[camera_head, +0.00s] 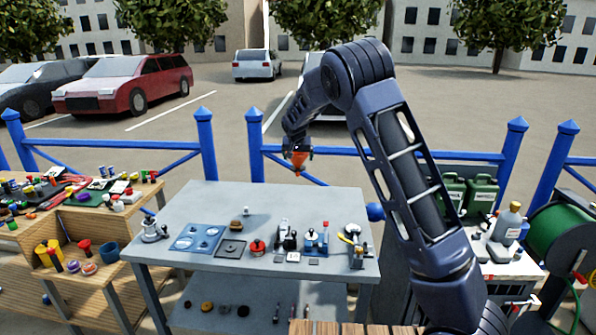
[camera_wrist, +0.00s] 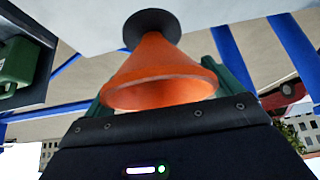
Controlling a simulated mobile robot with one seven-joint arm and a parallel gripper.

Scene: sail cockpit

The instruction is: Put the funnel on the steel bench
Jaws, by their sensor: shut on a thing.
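The orange funnel (camera_head: 298,158) hangs in my gripper (camera_head: 298,150), in the air, showing just above the back edge of the steel bench (camera_head: 330,202) in the head view. In the wrist view the funnel (camera_wrist: 160,72) fills the middle, its wide rim towards the camera and its narrow end towards a dark round part. The green fingers of my gripper (camera_wrist: 160,85) stand on both sides of the rim, shut on it. The funnel is clear of the bench top; its exact distance from the back edge is hard to tell.
The bench's front half holds several things: a blue plate (camera_head: 198,237), a dark square tray (camera_head: 230,249), a red knob-like part (camera_head: 257,247) and small tools. The back right of the top is bare. A blue railing (camera_head: 205,145) runs behind. A wooden workbench (camera_head: 90,215) stands left.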

